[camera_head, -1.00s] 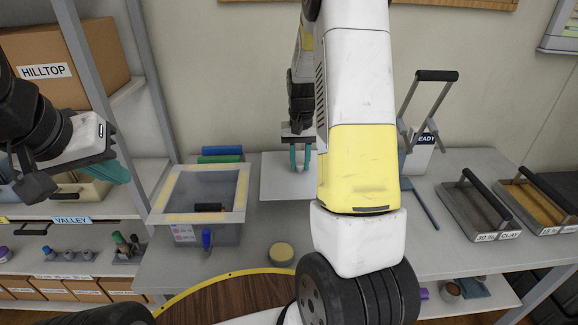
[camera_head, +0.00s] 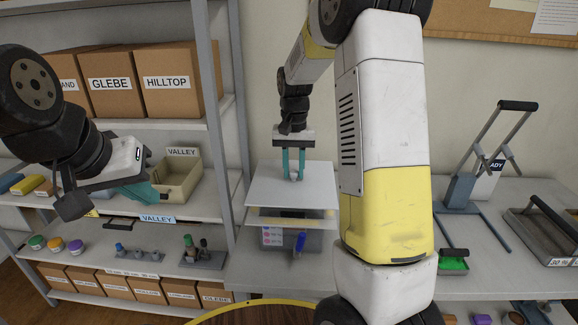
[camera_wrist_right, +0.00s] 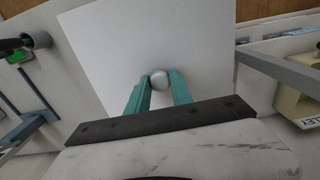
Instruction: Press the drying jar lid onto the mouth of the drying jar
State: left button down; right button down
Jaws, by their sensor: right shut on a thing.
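The drying jar lid (camera_head: 262,192) is a flat pale square plate with a round silver knob (camera_wrist_right: 160,80). My right gripper (camera_head: 294,178) points down, its teal fingers shut on the knob. The drying jar (camera_head: 276,238) is a box with a yellow-edged rim, on the bench under the lid. The lid hides most of its mouth; a yellow front strip shows below the lid's front edge, with an apparent gap. My left gripper (camera_head: 135,192) hangs empty before the shelves, its finger opening unclear.
A blue-handled item (camera_head: 300,242) is at the jar's front. A metal shelf rack (camera_head: 228,80) with boxes and a beige bin (camera_head: 180,185) stands left. A lever press (camera_head: 470,190), a green-filled tray (camera_head: 453,262) and a handled tray (camera_head: 535,232) are on the right.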

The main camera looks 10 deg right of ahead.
aim_at(293, 180)
dwell(0.3)
jog(key=shift+f, duration=2.1)
jog(key=shift+f, duration=0.75)
jog(key=c, duration=1.1)
grip_release()
jog(key=shift+o, duration=0.2)
